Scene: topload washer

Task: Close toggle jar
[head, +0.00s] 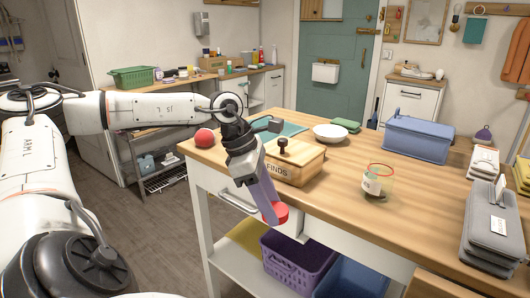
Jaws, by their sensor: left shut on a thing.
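A small clear glass jar (366,186) with a pale label and a thin red ring at its rim stands upright on the wooden worktop. I cannot make out its lid or toggle clasp clearly. My left gripper (271,207) points down at the front edge of the worktop, left of the jar and well apart from it. It is shut on a red round piece (275,214) at its fingertips, partly hidden by the fingers. I cannot tell whether this piece belongs to the jar. My right gripper is not in view.
A wooden box (296,169) with a dark knob stands just behind my left gripper. A red ball (204,138), a white bowl (330,133), a blue case (418,138) and grey stacked cases (493,231) are also on the worktop. The wood around the jar is clear.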

